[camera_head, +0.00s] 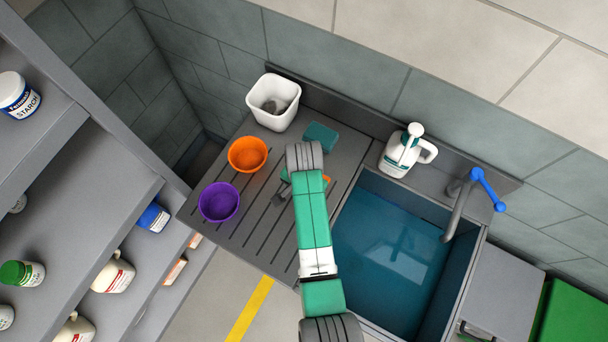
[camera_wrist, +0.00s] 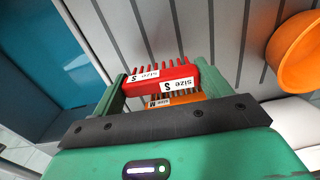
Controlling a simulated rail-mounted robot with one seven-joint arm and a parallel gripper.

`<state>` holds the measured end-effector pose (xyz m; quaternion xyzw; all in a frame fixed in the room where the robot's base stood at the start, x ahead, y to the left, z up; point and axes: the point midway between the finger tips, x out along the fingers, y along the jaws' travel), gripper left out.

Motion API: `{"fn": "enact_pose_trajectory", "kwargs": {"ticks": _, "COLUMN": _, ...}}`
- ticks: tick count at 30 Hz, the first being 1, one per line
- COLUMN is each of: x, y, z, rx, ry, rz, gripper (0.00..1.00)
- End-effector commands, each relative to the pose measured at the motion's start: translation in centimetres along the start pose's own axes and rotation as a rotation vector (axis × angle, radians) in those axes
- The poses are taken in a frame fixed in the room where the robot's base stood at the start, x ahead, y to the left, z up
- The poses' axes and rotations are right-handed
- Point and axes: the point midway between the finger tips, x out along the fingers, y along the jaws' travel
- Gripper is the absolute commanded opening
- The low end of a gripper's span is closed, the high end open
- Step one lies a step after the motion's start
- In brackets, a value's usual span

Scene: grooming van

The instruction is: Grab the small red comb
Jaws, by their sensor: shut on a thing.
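The small red comb (camera_wrist: 178,74), with "size S" labels and short teeth pointing away from me, spans the gap between the two green fingers of my gripper (camera_wrist: 163,72) in the wrist view. My gripper is shut on it. An orange comb marked "size M" (camera_wrist: 177,98) shows just beyond the red one's near edge, partly hidden by it and by my gripper's dark bar. In the head view my arm covers the red comb, and a bit of orange (camera_head: 327,180) shows beside the arm over the grooved drainboard (camera_head: 262,228).
An orange bowl (camera_head: 248,154), a purple bowl (camera_head: 219,202) and a white container (camera_head: 273,102) stand left of my arm. A teal block (camera_head: 321,137) lies behind it. The water-filled sink (camera_head: 390,250), white bottle (camera_head: 402,152) and blue-handled tap (camera_head: 487,189) are right.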

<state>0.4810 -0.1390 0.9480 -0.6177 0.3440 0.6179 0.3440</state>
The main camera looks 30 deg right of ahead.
Motion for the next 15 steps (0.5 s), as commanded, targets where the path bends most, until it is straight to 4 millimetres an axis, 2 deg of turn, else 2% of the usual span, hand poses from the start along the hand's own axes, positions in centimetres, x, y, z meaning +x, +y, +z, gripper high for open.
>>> {"fn": "enact_pose_trajectory", "kwargs": {"ticks": 1, "x": -0.9, "y": -0.1, "z": -0.1, "rx": 0.000, "ry": 0.003, "rz": -0.002, "gripper": 0.55}}
{"fn": "enact_pose_trajectory", "kwargs": {"ticks": 5, "x": -1.1, "y": 1.5, "z": 2.4, "rx": -0.003, "ry": 0.000, "rz": 0.002, "gripper": 0.55}}
{"fn": "enact_pose_trajectory", "kwargs": {"ticks": 15, "x": -1.8, "y": 6.4, "z": 10.1, "rx": -0.003, "ry": 0.000, "rz": 0.003, "gripper": 0.55}}
